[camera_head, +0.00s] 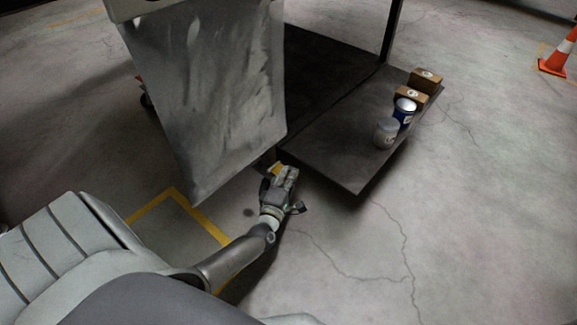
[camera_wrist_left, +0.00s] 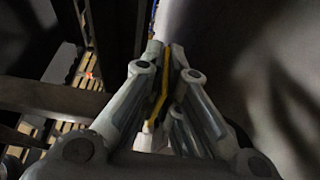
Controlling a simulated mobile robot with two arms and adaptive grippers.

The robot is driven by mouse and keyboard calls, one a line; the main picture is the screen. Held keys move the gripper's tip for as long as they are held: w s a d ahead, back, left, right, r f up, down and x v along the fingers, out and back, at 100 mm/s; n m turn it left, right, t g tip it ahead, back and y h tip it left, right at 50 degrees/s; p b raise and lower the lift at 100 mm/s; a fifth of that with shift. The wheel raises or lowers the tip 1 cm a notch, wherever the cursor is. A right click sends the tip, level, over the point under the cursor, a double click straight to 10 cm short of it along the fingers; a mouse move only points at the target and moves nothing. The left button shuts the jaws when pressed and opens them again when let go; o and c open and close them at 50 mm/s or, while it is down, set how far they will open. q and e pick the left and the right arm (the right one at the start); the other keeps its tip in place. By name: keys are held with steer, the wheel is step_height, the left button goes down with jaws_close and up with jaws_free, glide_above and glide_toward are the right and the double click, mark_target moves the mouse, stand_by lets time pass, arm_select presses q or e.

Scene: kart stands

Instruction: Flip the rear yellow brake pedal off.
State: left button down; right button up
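The yellow brake pedal (camera_head: 276,168) sits low at the near corner of the dark kart, by the grey panel. My left gripper (camera_head: 287,176) is right at it and partly covers it. In the left wrist view the pedal shows as a narrow yellow strip (camera_wrist_left: 162,88) between the two fingers of the left gripper (camera_wrist_left: 166,52). The fingers are close together on either side of the strip. I cannot tell whether they press on it. My right gripper is in neither view.
A large grey panel (camera_head: 215,95) stands just left of my gripper. The dark kart platform (camera_head: 340,150) lies to the right, carrying cardboard boxes (camera_head: 425,78), a blue can (camera_head: 404,112) and a grey can (camera_head: 386,133). An orange cone (camera_head: 556,60) stands far right. Open floor lies in front.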

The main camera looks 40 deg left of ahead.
arm_select(q)
steer(key=c, duration=1.7)
jaws_free()
steer(key=shift+o, duration=0.2)
